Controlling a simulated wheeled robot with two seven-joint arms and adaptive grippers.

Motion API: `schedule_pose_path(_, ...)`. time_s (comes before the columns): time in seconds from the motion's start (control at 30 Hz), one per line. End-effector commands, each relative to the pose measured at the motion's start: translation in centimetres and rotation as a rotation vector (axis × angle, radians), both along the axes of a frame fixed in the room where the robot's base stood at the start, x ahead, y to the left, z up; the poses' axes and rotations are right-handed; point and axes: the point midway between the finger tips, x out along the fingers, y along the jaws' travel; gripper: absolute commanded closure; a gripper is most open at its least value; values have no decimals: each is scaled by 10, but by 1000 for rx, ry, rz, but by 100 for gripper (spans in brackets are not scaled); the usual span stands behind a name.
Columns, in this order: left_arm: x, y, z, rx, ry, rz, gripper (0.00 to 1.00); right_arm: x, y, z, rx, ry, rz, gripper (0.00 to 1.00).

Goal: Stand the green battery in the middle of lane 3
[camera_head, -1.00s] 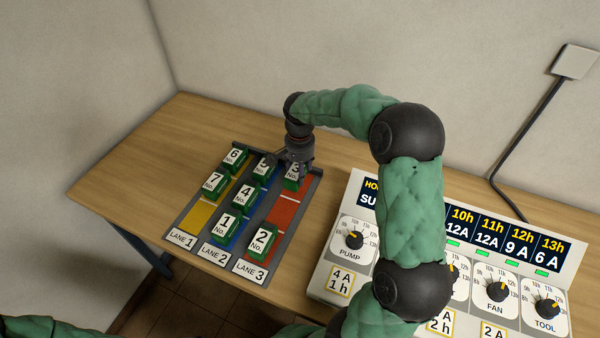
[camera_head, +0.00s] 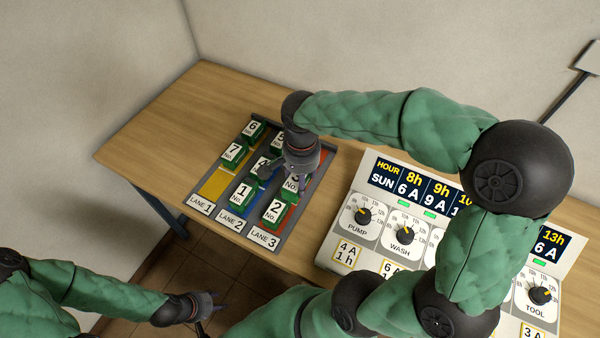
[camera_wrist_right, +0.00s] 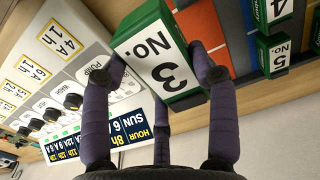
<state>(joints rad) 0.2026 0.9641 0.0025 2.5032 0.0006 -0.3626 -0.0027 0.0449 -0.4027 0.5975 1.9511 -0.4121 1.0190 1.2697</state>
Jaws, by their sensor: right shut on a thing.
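The batteries are all green blocks with white number plates. My right gripper (camera_head: 300,165) is shut on battery No. 3 (camera_head: 291,184), which also fills the top middle of the right wrist view (camera_wrist_right: 158,58). It holds the battery over lane 3, behind battery No. 2 (camera_head: 276,210); it looks raised off the lane. Lane 3 has an orange-red floor (camera_wrist_right: 228,38) and a front label (camera_head: 264,238). The gripper and No. 3 hide the lane's middle. My left gripper (camera_head: 212,305) is empty, fingers apart, low in front of the table.
Lane 2 holds No. 1 (camera_head: 242,192), No. 4 (camera_head: 263,168) and No. 5 (camera_head: 279,142). Lane 1 holds No. 7 (camera_head: 233,152) and No. 6 (camera_head: 253,129). A control panel with dials (camera_head: 362,215) stands right of the rack. The table is bare at left.

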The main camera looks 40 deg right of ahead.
Motion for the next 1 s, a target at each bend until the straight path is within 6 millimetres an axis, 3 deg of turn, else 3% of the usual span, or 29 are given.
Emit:
schedule_pose_path(0.13, 0, 0, 14, 0, 0, 0, 60, -25, 28, 5, 0, -4, 5, 99)
schedule_pose_path(0.33, 0, 0, 16, 0, 0, 0, 60, -34, 36, -3, -1, -3, -2, 99)
schedule_pose_path(0.77, 0, 0, -2, 0, 0, 0, 60, 32, -12, -41, -2, -1, -5, 99)
schedule_pose_path(1.0, 0, 0, -12, 0, 0, 0, 60, 57, -30, -77, -1, -3, -3, 99)
